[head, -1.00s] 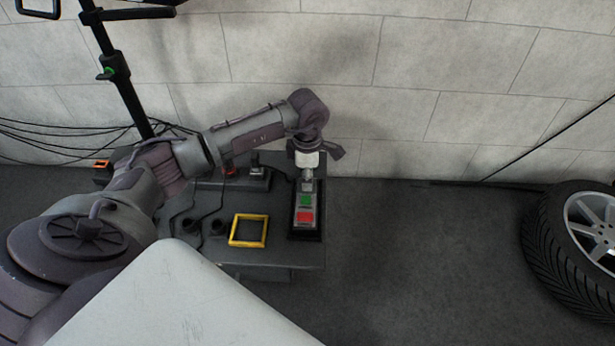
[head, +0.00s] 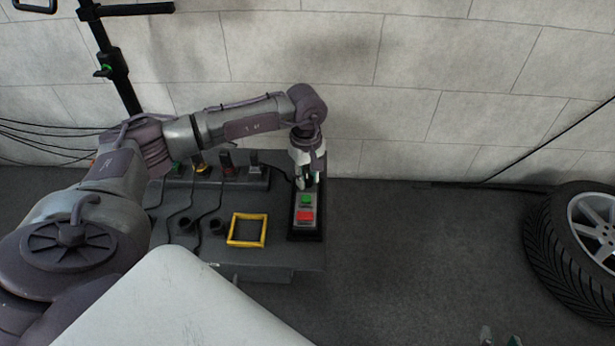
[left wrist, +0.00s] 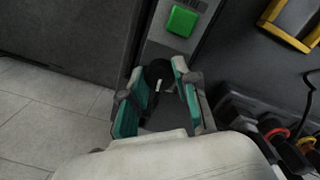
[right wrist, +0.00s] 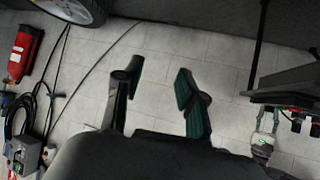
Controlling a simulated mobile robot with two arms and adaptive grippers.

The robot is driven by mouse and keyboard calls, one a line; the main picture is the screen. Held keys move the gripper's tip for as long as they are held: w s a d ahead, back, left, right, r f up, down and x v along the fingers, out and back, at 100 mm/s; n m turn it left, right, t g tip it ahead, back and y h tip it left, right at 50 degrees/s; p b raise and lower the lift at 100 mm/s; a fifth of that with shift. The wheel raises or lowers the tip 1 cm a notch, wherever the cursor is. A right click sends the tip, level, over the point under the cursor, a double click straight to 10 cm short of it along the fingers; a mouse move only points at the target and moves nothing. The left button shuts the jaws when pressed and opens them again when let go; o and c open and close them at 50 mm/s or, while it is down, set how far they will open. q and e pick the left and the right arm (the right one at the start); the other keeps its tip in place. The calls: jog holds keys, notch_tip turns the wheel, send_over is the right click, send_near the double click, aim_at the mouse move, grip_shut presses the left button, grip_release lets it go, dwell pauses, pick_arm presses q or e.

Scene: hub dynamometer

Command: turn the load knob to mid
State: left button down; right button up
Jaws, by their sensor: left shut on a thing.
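The load knob (left wrist: 157,72) is a dark round knob with a white mark, at the end of the control box (left wrist: 156,47) beside a green button. In the left wrist view it sits between the fingers of my left gripper (left wrist: 158,92), which is shut on it. In the head view the left gripper (head: 308,183) reaches down onto the far end of the control box (head: 306,233) and hides the knob. I cannot read which setting the mark points to. My right gripper (right wrist: 155,85) is open and empty above the floor; its fingertips just show at the head view's bottom edge (head: 500,338).
The dark bench (head: 270,262) holds a yellow square frame (head: 247,230), a green button (head: 306,199), a red button (head: 305,216) and a row of connectors (head: 228,172). A tyre (head: 577,240) stands at the right. The floor between is clear. A red extinguisher (right wrist: 23,52) shows in the right wrist view.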

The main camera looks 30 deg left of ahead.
aim_at(306, 178)
pick_arm(q)
jog(key=m, duration=0.3)
jog(key=shift+b, duration=0.3)
jog(key=shift+m, duration=1.3)
pick_arm(e)
jog(key=shift+w+a+r+t+y, duration=0.2)
jog(key=shift+w+a+r+t, duration=0.1)
jog(key=shift+w+r+t, duration=0.5)
jog(key=shift+w+a+r+t+y, duration=0.25)
jog(key=shift+w+r+t, duration=0.35)
jog(key=shift+r, duration=0.3)
jog(key=shift+a, duration=0.1)
pick_arm(q)
jog(key=c, duration=0.8)
grip_release()
jog(key=shift+c, duration=0.2)
jog(key=shift+r, duration=0.1)
notch_tip(306, 178, up, 12)
jog(key=shift+a, duration=0.15)
jog(key=shift+s, duration=0.1)
